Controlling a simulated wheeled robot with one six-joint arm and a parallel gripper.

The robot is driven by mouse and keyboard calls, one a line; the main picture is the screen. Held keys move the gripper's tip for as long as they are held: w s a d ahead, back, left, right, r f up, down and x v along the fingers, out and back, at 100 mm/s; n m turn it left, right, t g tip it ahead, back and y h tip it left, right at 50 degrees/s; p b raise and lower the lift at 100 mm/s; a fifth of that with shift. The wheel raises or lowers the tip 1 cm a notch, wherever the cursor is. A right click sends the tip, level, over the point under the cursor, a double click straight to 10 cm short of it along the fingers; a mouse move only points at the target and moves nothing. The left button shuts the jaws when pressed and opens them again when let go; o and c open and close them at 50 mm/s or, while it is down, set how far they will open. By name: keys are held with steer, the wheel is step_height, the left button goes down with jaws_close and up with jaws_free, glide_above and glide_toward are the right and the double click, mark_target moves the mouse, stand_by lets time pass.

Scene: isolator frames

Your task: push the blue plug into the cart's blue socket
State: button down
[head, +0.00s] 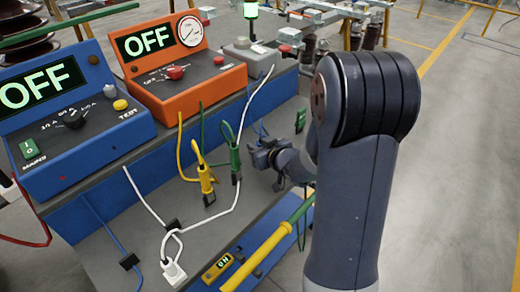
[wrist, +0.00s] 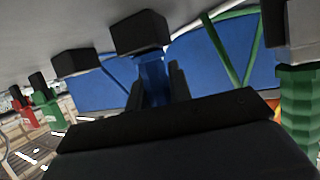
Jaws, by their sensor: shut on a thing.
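My gripper (head: 262,156) is over the grey lower shelf of the cart, right of the green plug (head: 235,160). In the wrist view its dark fingers (wrist: 157,84) are shut on the blue plug (wrist: 151,70). The plug's blue body is between the fingers, with a black block (wrist: 140,33) at its far end. Another black block (wrist: 76,62) is to its left. I cannot make out the blue socket in either view, nor whether the plug touches it. In the head view the gripper hides most of the plug.
A yellow plug (head: 206,181) stands left of the green one. A white plug (head: 174,272) and a yellow bar (head: 268,246) are nearer. The blue (head: 76,100) and orange (head: 180,70) boxes read OFF. In the wrist view a large green plug (wrist: 298,100) is close on the right.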

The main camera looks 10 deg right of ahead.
steer(key=shift+r, duration=0.15)
step_height(320, 180, up, 10)
steer(key=p, duration=0.3)
steer(key=shift+p, duration=0.4)
